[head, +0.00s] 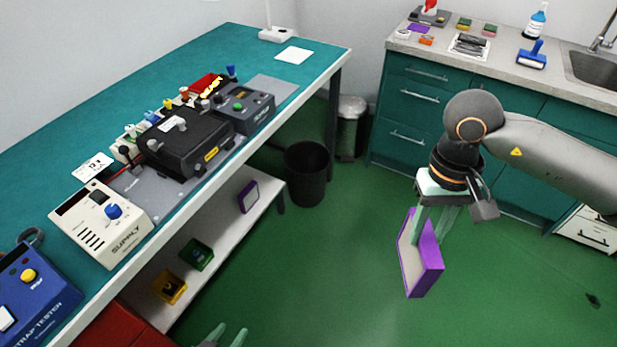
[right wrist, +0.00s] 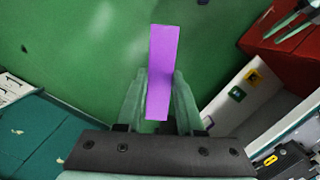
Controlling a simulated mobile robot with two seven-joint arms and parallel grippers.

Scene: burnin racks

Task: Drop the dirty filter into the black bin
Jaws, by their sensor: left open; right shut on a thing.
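The filter is a flat panel with a purple frame and a greyish face (head: 419,262). My right gripper (head: 432,218) is shut on its upper part and holds it hanging above the green floor. In the right wrist view the filter (right wrist: 163,75) shows as a purple edge between the two fingers. The black bin (head: 306,175) stands on the floor beside the bench, left of the held filter and apart from it. Its inside looks dark. My left gripper (head: 225,338) is at the bottom edge of the head view, open and empty, partly cut off.
A lower shelf (head: 225,222) under the teal bench holds a purple-framed panel (head: 248,196), a green box (head: 197,254) and a yellow box (head: 170,287). A metal pedal bin (head: 351,128) stands behind the black bin. Green floor lies clear between bin and filter.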

